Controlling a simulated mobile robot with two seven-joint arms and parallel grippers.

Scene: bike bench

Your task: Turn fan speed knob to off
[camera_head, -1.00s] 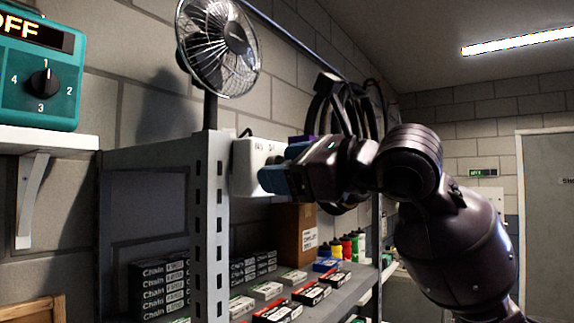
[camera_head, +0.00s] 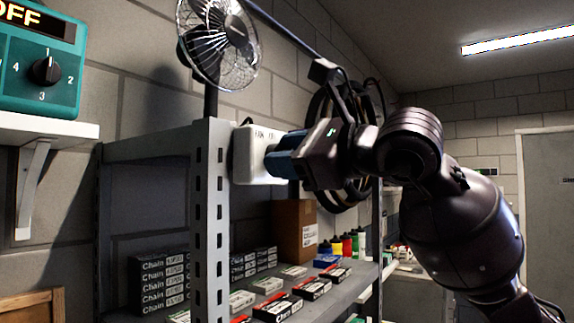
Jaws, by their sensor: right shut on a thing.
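A white control box (camera_head: 250,153) is fixed by the top of the grey shelf post, below the fan. It has small dark lettering on its face, too blurred to read surely. My right gripper (camera_head: 284,158), with blue fingers, reaches in from the right and is shut against the box's front. The knob between its fingers is hidden, so its setting cannot be read. The desk fan (camera_head: 217,45) stands on top of the shelf. My left gripper is not in view.
A teal box (camera_head: 38,60) with an "OFF" display and a black dial, pointing near 1, stands on a white wall shelf (camera_head: 40,127) at left. Chain boxes (camera_head: 160,285) and a cardboard box (camera_head: 293,230) fill the shelf below. A wheel or tyre (camera_head: 322,108) hangs behind my arm.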

